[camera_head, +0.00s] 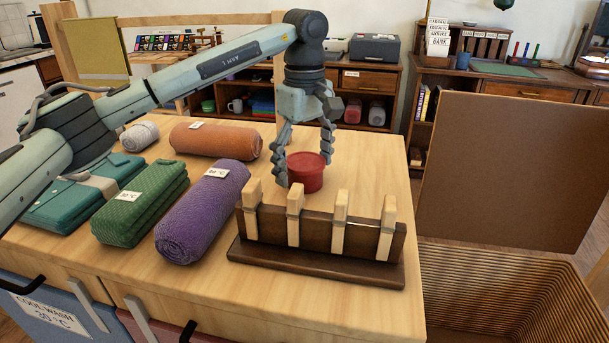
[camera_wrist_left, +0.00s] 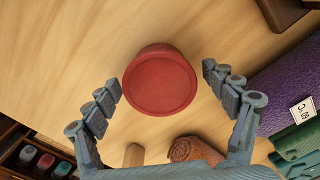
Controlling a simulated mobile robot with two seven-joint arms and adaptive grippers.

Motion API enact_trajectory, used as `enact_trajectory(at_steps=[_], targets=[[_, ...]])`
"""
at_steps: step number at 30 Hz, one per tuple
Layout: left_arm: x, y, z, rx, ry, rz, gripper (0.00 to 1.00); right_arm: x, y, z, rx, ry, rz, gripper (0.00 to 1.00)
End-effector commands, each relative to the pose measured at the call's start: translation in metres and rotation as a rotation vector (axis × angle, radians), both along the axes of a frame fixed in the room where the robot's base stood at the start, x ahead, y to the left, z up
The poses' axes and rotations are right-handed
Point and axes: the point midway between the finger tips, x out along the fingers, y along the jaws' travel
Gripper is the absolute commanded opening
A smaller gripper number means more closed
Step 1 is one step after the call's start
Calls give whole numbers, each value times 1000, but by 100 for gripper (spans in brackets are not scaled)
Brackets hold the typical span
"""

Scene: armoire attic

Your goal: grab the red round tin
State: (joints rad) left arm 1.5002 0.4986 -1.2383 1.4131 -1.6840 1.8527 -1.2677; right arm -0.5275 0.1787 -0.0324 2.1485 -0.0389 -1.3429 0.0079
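The red round tin (camera_head: 306,172) stands on the wooden table behind the dark rack. My left gripper (camera_head: 307,168) is open above the table, with its fingers pointing down on either side of the tin. In the left wrist view the tin (camera_wrist_left: 160,80) lies ahead of and between the open fingertips (camera_wrist_left: 162,84). Clear gaps show between the tin and both fingers there, so nothing is held. The right gripper is not in view.
A dark rack (camera_head: 320,262) with several upright wooden pegs stands just in front of the tin. A purple rolled towel (camera_head: 205,210), green folded towel (camera_head: 140,203) and orange roll (camera_head: 215,140) lie to the left. A brown panel (camera_head: 505,170) and ribbed basket (camera_head: 505,290) are at the right.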

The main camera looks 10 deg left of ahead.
Motion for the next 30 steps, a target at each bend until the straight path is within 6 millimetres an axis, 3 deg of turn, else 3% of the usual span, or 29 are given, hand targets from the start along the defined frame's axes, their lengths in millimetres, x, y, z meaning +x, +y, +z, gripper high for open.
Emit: enact_trajectory(at_steps=[1, 11, 22, 26, 30], targets=[[0, 0, 0, 0, 0, 0, 73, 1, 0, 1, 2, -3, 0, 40], [0, 0, 0, 0, 0, 0, 33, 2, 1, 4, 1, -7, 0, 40], [0, -1, 5, -1, -1, -1, 33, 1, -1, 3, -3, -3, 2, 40], [1, -1, 18, -1, -3, -1, 33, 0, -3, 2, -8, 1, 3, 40], [1, -1, 44, -1, -4, -1, 33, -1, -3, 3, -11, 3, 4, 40]])
